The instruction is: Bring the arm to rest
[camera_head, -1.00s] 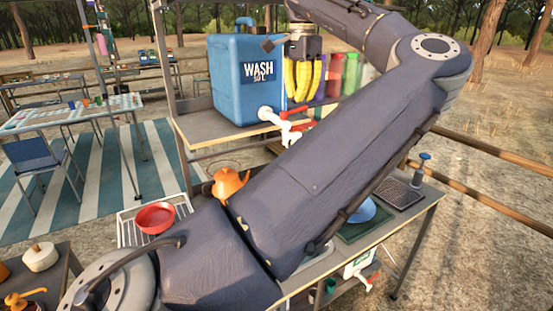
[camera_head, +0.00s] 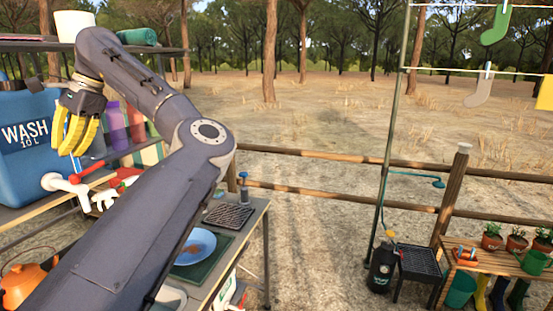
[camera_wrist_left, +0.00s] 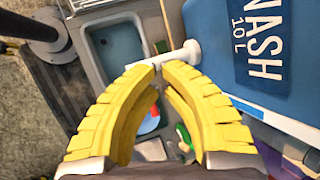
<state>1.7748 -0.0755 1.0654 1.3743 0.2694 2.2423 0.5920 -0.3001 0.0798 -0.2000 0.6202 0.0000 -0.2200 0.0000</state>
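My left gripper (camera_head: 72,154) hangs with its yellow fingers pointing down in front of the blue wash container (camera_head: 28,165), at the left of the head view. In the left wrist view, the yellow fingers (camera_wrist_left: 160,66) curve inward and their tips meet, with nothing seen held between them. The white tap (camera_wrist_left: 178,57) of the container shows just beyond the tips; I cannot tell whether they touch it. My left arm runs from the lower left, hiding part of the counter. My right gripper is not in view.
A shelf (camera_head: 150,48) with a white pot (camera_head: 75,25) stands above the gripper. A kettle (camera_head: 22,283) is at lower left. A blue plate (camera_head: 196,247) lies on the counter. A sink (camera_wrist_left: 115,48) lies below the gripper. The ground right of the counter is open up to the fence.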

